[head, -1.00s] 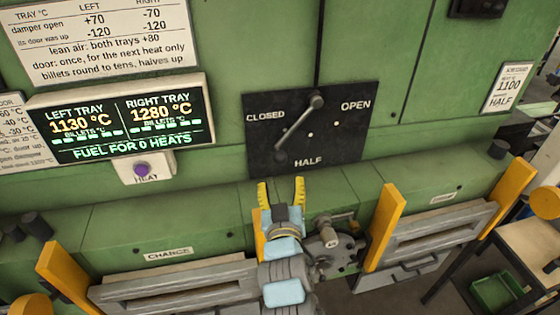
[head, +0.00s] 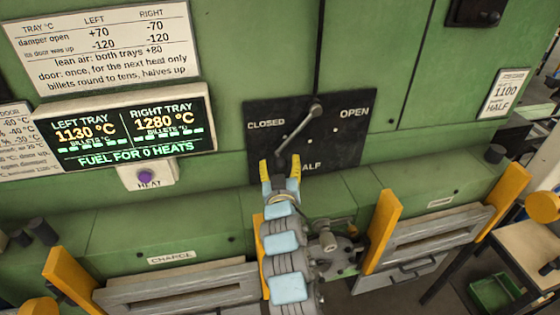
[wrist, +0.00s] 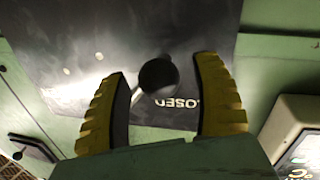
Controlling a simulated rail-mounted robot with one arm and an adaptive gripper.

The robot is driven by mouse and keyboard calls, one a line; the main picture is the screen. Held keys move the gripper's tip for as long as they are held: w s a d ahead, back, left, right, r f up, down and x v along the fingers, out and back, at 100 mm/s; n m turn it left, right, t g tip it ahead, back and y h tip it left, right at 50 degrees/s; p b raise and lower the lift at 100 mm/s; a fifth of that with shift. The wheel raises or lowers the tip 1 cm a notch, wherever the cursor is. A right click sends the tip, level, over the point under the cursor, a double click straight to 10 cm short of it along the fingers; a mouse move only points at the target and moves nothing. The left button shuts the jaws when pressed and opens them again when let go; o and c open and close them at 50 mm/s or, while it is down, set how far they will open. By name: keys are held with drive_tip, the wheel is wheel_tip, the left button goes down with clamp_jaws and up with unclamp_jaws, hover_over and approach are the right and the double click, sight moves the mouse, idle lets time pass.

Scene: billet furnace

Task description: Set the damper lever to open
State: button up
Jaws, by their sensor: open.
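The damper lever (head: 299,129) is a grey bar on a black plate (head: 352,151) marked CLOSED at left, OPEN at right and HALF below. It slants from upper right down to a dark knob at its lower left, between the words CLOSED and HALF. My gripper (head: 280,163) is open, with yellow-edged fingers at the lower part of the plate. In the wrist view, the lever's round dark knob (wrist: 158,75) lies between the open fingers, with clear space on both sides. The gripper hides part of the word HALF in the head view.
A display (head: 125,128) reads left tray 1130 °C, right tray 1280 °C, with a purple HEAT button (head: 145,178) below. A green ledge (head: 120,225) runs under the plate. Yellow door posts (head: 384,230) stand below right. A notice (head: 503,94) hangs far right.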

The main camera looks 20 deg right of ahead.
drive_tip(key=shift+w+d, duration=0.1)
drive_tip(key=shift+w, duration=0.15)
clamp_jaws()
drive_tip(key=shift+f, duration=0.1)
